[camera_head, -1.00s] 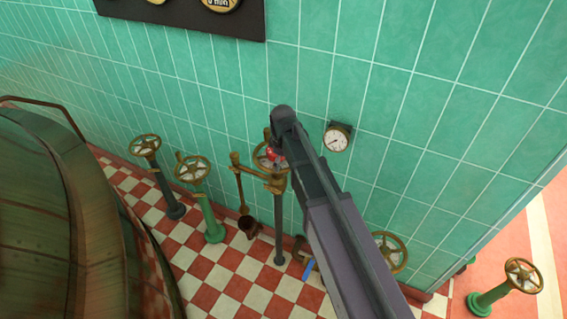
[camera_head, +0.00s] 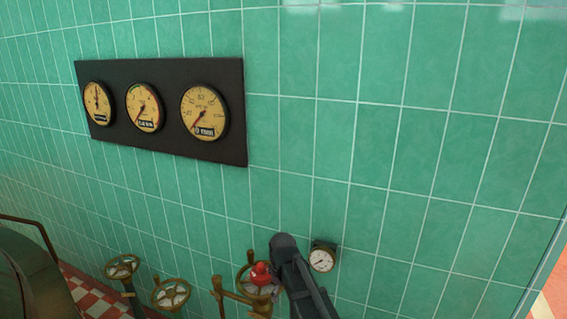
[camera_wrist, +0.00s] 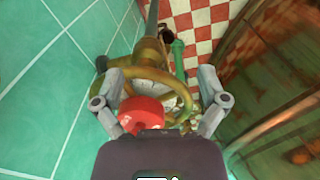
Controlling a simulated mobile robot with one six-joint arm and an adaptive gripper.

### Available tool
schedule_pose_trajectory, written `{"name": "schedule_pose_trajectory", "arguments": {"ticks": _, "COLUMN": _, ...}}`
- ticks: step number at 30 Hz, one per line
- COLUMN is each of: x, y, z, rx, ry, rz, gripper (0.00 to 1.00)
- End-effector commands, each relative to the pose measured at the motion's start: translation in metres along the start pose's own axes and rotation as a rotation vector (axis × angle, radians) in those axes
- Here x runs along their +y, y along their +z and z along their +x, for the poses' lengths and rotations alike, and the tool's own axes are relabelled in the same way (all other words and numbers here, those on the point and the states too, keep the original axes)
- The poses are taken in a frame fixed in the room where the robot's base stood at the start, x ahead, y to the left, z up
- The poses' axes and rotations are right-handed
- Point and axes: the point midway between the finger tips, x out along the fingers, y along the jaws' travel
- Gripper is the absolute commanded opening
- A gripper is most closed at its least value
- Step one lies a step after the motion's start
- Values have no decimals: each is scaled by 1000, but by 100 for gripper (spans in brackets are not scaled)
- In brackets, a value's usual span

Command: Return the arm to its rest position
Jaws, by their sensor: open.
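My arm (camera_head: 302,283) reaches up from the bottom edge in the head view, in front of the tiled wall. In the wrist view my gripper (camera_wrist: 160,76) is open, its two fingers spread apart. A red object (camera_wrist: 143,113) shows between the fingers, close in front of the palm. Behind it is a brass handwheel (camera_wrist: 152,79). Whether the fingers touch either one cannot be told. In the head view the red object (camera_head: 261,273) appears at the handwheel (camera_head: 247,286), just left of my arm. My fingers are hidden there.
A small white gauge (camera_head: 322,258) is on the wall just right of my arm. A dark panel (camera_head: 235,148) with three dials hangs higher. More handwheels (camera_head: 122,267) stand to the left, beside a large vessel (camera_head: 35,285). The wall area above my arm is clear.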

Motion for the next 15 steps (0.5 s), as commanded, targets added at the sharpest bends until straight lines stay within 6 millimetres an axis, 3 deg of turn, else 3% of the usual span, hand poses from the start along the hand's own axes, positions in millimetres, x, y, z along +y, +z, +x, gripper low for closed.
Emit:
{"name": "schedule_pose_trajectory", "arguments": {"ticks": 1, "x": 1, "y": 21, "z": 0, "rx": -2, "ry": 0, "rz": 60, "gripper": 92}}
{"name": "schedule_pose_trajectory", "arguments": {"ticks": 9, "x": 9, "y": 123, "z": -2, "rx": -12, "ry": -3, "rz": 481, "gripper": 92}}
{"name": "schedule_pose_trajectory", "arguments": {"ticks": 15, "x": 6, "y": 185, "z": -3, "rx": -21, "ry": -4, "rz": 763, "gripper": 92}}
